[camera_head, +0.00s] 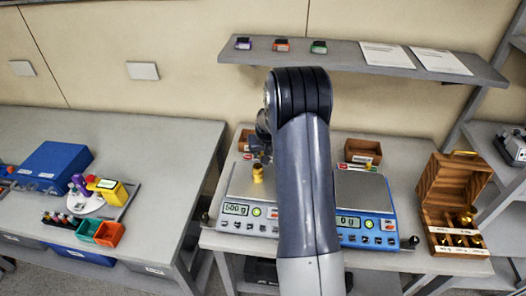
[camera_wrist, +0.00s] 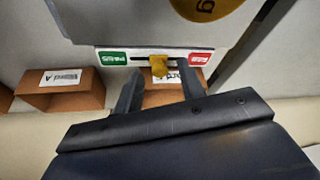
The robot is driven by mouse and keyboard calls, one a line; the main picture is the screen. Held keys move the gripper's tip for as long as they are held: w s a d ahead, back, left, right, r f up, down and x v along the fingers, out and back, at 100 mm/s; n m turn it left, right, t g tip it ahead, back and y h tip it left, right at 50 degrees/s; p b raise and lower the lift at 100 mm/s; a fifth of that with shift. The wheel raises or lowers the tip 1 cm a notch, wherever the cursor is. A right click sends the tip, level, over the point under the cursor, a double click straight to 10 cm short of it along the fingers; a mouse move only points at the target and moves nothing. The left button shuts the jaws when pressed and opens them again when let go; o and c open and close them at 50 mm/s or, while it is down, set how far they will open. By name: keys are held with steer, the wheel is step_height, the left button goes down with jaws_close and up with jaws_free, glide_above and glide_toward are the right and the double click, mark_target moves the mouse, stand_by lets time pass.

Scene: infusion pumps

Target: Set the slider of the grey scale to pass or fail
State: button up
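The grey scale (camera_head: 240,216) stands on the right-hand table with a brass weight (camera_head: 258,174) on its pan; its display seems to read 500 g. In the wrist view its slider strip (camera_wrist: 122,58) has a green PASS label (camera_wrist: 113,62) at the left and a red FAIL label (camera_wrist: 200,58) at the right. The yellow slider knob (camera_wrist: 159,65) is between the labels, near the middle. My gripper (camera_wrist: 161,80) is open and empty, a finger on each side of the knob, with gaps visible. In the head view my arm hides part of the scale.
A blue scale (camera_head: 365,226) reading 0 g stands to the right. Behind are small brown boxes (camera_head: 362,151), one also left in the wrist view (camera_wrist: 62,92). An open wooden weight case (camera_head: 455,205) is at the far right. A shelf (camera_head: 340,55) hangs above.

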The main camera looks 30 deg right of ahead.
steer(key=shift+c, duration=0.4)
jaws_close()
steer(key=shift+d, duration=0.1)
steer(key=s+d+b, duration=0.2)
steer(key=d, duration=0.1)
steer(key=shift+o, duration=0.4)
jaws_free()
steer(key=shift+s, duration=0.1)
